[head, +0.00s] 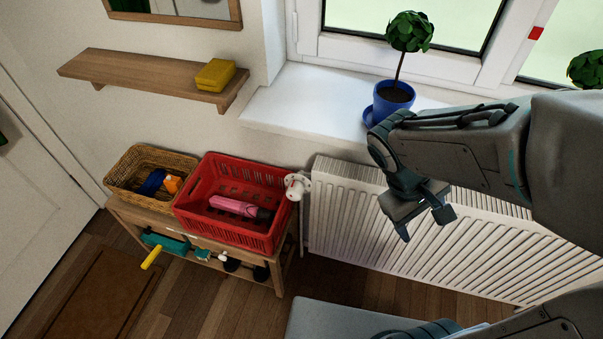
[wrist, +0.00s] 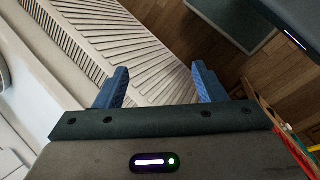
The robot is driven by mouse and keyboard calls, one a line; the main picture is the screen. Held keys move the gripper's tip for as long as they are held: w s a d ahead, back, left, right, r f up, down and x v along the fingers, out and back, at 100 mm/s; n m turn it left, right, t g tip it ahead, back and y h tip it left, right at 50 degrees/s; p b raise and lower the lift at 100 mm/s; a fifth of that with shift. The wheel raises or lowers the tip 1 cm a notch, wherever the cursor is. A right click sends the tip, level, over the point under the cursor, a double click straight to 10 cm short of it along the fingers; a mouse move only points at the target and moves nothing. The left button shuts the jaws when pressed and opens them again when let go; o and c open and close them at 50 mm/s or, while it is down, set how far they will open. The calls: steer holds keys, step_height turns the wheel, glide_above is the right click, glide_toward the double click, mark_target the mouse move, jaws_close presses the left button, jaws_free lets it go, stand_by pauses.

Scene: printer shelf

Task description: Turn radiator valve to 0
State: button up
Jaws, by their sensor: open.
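The radiator valve (head: 297,186) is a white knob at the upper left end of the white radiator (head: 335,212), close beside the red crate. Its markings are too small to read. My gripper (head: 421,222) is in front of the radiator, to the right of the valve and well apart from it. In the wrist view my gripper (wrist: 160,88) has its two blue fingers wide apart with nothing between them. The radiator (wrist: 120,45) lies beyond the fingers there. I cannot make out the valve in the wrist view.
A red crate (head: 184,207) with a pink bottle (head: 238,207) and a wicker basket (head: 117,175) stand on a wooden bench (head: 278,279) left of the valve. A blue plant pot (head: 393,97) stands on the white windowsill (head: 290,110), near my arm. The radiator's left front is clear.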

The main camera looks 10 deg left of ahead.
steer(key=w+a+f+n+t+h+b, duration=0.1)
steer(key=w+a+f+n+h+b, duration=0.15)
steer(key=f, duration=0.25)
steer(key=w+a+f+n+t+h+b, duration=0.1)
steer(key=f+n+t+h+b, duration=0.15)
steer(key=f+n, duration=0.2)
steer(key=n+t+y+b, duration=0.9)
steer(key=n+t+b, duration=0.45)
steer(key=n, duration=0.55)
glide_toward(293, 198)
steer(key=shift+t, duration=0.4)
steer(key=w, duration=0.3)
steer(key=w+b, duration=0.1)
steer(key=w, duration=0.3)
steer(key=w+b, duration=0.1)
steer(key=w, duration=0.3)
steer(key=shift+d+f, duration=0.3)
steer(key=shift+f, duration=0.05)
steer(key=c, duration=1)
